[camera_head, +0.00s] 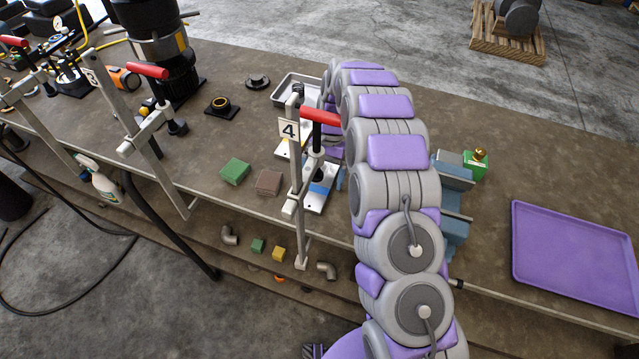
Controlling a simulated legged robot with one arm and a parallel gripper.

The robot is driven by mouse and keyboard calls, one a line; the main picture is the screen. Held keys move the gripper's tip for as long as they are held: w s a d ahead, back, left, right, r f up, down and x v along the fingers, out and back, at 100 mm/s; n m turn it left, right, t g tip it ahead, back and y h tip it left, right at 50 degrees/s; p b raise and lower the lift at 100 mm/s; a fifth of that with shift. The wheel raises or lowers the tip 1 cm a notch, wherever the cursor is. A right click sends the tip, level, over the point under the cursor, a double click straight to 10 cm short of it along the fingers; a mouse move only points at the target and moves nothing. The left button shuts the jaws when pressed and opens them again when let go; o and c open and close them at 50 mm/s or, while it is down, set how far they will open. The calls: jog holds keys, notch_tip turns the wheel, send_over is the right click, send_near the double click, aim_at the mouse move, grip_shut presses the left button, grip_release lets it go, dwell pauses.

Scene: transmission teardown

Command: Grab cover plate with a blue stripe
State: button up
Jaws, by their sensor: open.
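The cover plate with a blue stripe (316,200) lies on the bench just right of the post marked 4. It is a silver plate, and its blue band shows across the middle. A clamp with a red handle (320,116) stands over it and hides part of it. My grey and purple arm rises from the bottom, arches over the bench and bends down behind the clamp. My gripper is hidden behind the arm and clamp, so I cannot see its jaws or how close they are to the plate.
A silver tray (298,88) lies behind the clamp. Green (235,171) and brown (269,182) blocks lie to the left. A blue-grey vise-like fixture (456,205) and a green item (475,165) stand right of my arm. A purple tray (575,258) lies at far right, with clear bench behind it.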

aim_at(333, 180)
jog(key=d, duration=0.3)
jog(key=c, duration=0.3)
jog(key=shift+d, duration=0.1)
jog(key=shift+c, duration=1.5)
jog(key=a, duration=0.2)
jog(key=shift+a+f, duration=0.1)
jog(key=shift+a, duration=0.2)
jog(key=c, duration=0.6)
jog(key=shift+d, duration=0.2)
jog(key=c, duration=0.3)
jog(key=shift+d, duration=0.35)
jog(key=shift+c, duration=0.4)
